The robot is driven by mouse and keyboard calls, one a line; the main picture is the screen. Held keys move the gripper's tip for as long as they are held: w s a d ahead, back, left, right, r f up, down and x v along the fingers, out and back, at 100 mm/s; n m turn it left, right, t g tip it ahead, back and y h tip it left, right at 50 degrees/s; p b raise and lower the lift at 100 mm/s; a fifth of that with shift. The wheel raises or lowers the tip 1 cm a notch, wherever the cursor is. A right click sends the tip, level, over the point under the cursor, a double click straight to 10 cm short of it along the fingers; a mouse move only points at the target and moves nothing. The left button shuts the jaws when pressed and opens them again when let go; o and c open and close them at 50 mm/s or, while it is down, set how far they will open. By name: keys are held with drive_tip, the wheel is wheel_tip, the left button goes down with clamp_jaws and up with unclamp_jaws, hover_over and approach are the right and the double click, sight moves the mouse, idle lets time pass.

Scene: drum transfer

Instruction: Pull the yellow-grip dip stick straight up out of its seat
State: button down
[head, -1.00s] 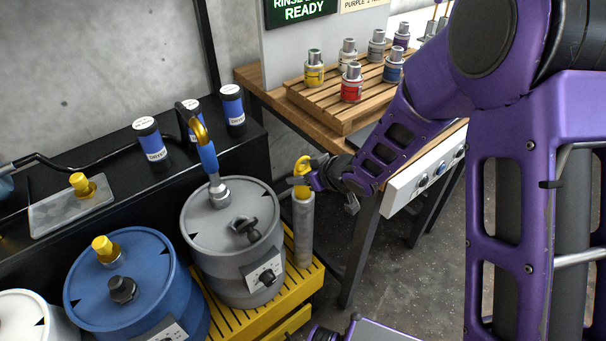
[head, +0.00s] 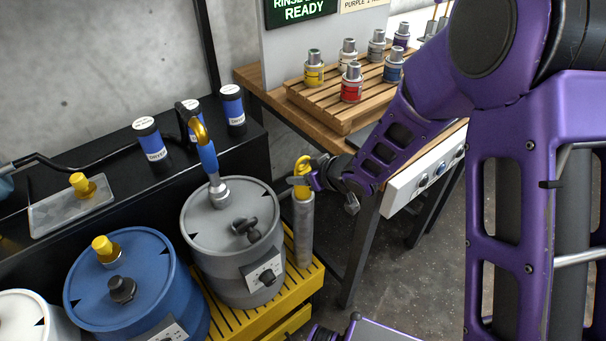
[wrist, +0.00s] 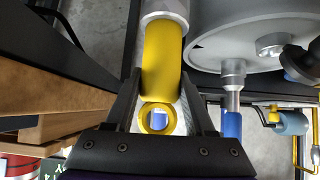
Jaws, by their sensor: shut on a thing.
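The dip stick's yellow grip (head: 302,178) stands at the top of a grey upright tube (head: 303,228) beside the grey drum. The grip ends in a yellow ring, and it also shows in the wrist view (wrist: 164,62). My gripper (head: 301,182) is shut on the yellow grip from the right side. In the wrist view my gripper's two fingers (wrist: 160,100) lie on either side of the grip. The grip meets a pale metal collar at the top of the wrist view. The stick below the grip is not visible; the tube hides any part inside it.
The grey drum (head: 232,240) with a blue-handled, yellow-necked pump (head: 207,155) stands close left of the tube, on a yellow slatted pallet (head: 308,285). A blue drum (head: 120,280) is further left. A wooden bench (head: 262,92) with several small cans stands behind, near my arm.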

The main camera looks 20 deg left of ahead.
drive_tip(key=shift+r, duration=0.1)
wheel_tip(320, 180, up, 12)
drive_tip(key=p, duration=1.1)
drive_tip(key=shift+r, duration=0.25)
wheel_tip(320, 180, up, 26)
idle(0.8)
drive_tip(key=shift+f, duration=0.15)
